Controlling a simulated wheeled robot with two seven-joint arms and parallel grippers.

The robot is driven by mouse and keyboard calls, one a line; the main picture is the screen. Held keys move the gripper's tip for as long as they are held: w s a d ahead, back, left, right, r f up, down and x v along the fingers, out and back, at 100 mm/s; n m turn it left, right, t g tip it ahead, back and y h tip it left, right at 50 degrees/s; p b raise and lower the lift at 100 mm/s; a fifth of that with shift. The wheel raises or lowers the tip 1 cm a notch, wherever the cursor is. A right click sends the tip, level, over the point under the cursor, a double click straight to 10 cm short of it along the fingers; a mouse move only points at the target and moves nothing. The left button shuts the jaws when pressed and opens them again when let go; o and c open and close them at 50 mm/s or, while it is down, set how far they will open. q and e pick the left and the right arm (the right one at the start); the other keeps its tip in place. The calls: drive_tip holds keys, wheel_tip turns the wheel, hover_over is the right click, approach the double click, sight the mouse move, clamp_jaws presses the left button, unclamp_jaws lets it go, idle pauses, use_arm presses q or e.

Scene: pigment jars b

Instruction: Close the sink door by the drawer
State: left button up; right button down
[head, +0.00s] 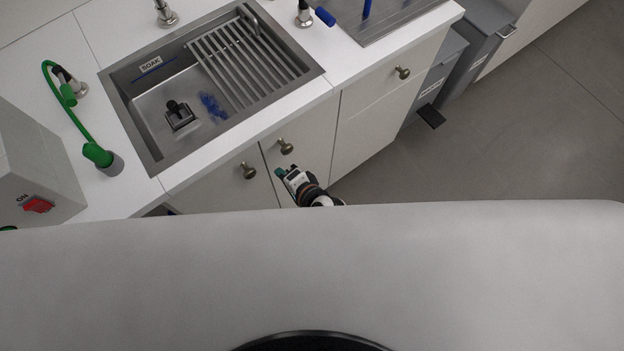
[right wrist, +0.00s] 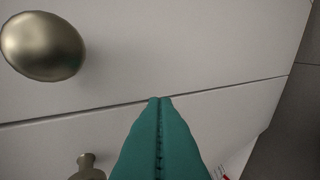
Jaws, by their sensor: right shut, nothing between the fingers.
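The sink cabinet has two pale doors under the counter. The door by the drawer (head: 311,134) has a brass knob (head: 285,146) and looks about flush in its front. The other sink door (head: 212,190) has its own knob (head: 249,170). My right gripper (head: 280,172), with teal fingers, is low in front of the doors, just below the knobs. In the right wrist view its fingers (right wrist: 160,100) are shut and empty, tips over the dark seam between two panels. A large knob (right wrist: 42,46) and a smaller one (right wrist: 87,166) show there. Contact cannot be told. My left gripper is not seen.
The drawer front (head: 385,85) with its knob (head: 403,72) is right of the sink doors. The steel sink (head: 165,115) with a rack is above them. A green hose (head: 62,105) and a grey box (head: 35,165) stand left. Grey bins (head: 480,50) stand right; the floor beyond is clear.

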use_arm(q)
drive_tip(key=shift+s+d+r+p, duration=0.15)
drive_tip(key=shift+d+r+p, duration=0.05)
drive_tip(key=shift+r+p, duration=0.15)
use_arm(e)
drive_tip(key=v, duration=1)
drive_tip(key=shift+s+a, duration=0.35)
drive_tip(key=shift+s, duration=0.05)
drive_tip(key=shift+f, duration=0.15)
drive_tip(key=s+d+f+n+g+h, duration=0.25)
drive_tip(key=s+d+f, duration=0.2)
drive_tip(key=f, duration=0.45)
drive_tip(key=s+d+f+n+g+h, duration=0.25)
drive_tip(key=s+d+f, duration=0.2)
drive_tip(key=f, duration=0.45)
drive_tip(key=s+d+f+n+g+h, duration=0.2)
drive_tip(key=s+d+f+n, duration=0.5)
drive_tip(key=s+d+f, duration=0.4)
drive_tip(key=s+d+g, duration=0.1)
drive_tip(key=s+d, duration=0.3)
drive_tip(key=shift+s+d+f+n+h, duration=0.15)
drive_tip(key=shift+s+f+n+h, duration=0.15)
drive_tip(key=shift+f, duration=0.1)
